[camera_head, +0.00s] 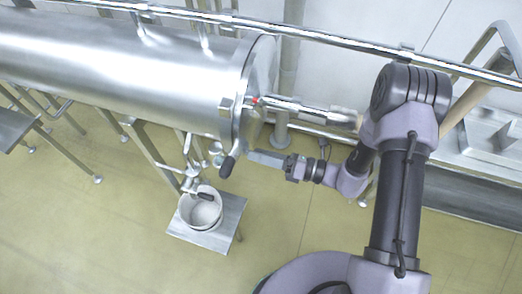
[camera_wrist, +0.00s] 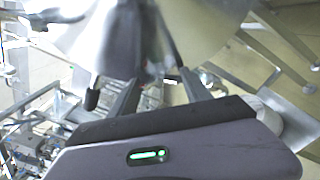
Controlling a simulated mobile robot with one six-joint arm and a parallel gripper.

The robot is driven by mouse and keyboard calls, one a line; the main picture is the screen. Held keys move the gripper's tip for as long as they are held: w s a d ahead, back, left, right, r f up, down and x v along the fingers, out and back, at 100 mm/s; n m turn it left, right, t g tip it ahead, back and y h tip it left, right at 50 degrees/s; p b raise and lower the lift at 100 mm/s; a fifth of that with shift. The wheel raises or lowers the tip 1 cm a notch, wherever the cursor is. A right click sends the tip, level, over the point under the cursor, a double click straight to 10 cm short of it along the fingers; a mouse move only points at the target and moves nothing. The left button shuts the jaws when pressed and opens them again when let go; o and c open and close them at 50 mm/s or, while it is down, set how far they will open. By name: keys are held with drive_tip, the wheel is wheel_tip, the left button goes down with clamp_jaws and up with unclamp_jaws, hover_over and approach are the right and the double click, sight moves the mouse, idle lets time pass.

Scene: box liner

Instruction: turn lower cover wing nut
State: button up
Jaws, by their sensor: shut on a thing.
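The large steel cylinder (camera_head: 130,70) lies across the upper left in the head view, with its round end cover (camera_head: 262,85) facing right. My gripper (camera_head: 250,156) reaches in from the right to the cover's lower edge. In the wrist view my gripper's two fingers (camera_wrist: 158,76) point up at the cover's shiny, blurred metal. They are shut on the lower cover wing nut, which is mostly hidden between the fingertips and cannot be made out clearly. A black-gripped handle (camera_head: 228,166) hangs just left of the fingertips in the head view.
A steel rod assembly with a red mark (camera_head: 256,101) sticks out right from the cover, above my gripper. A long pipe (camera_head: 330,42) crosses above. The floor in front is open.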

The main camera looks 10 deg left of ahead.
drive_tip(key=shift+m+p, duration=1.4)
drive_tip(key=shift+m, duration=2.6)
drive_tip(key=o, duration=1.4)
drive_tip(key=shift+c, duration=0.2)
drive_tip(key=s+d, duration=0.1)
drive_tip(key=d, duration=1.6)
drive_tip(key=shift+s+d+p, duration=0.2)
drive_tip(key=shift+d+p, duration=0.05)
drive_tip(key=shift+p, duration=0.2)
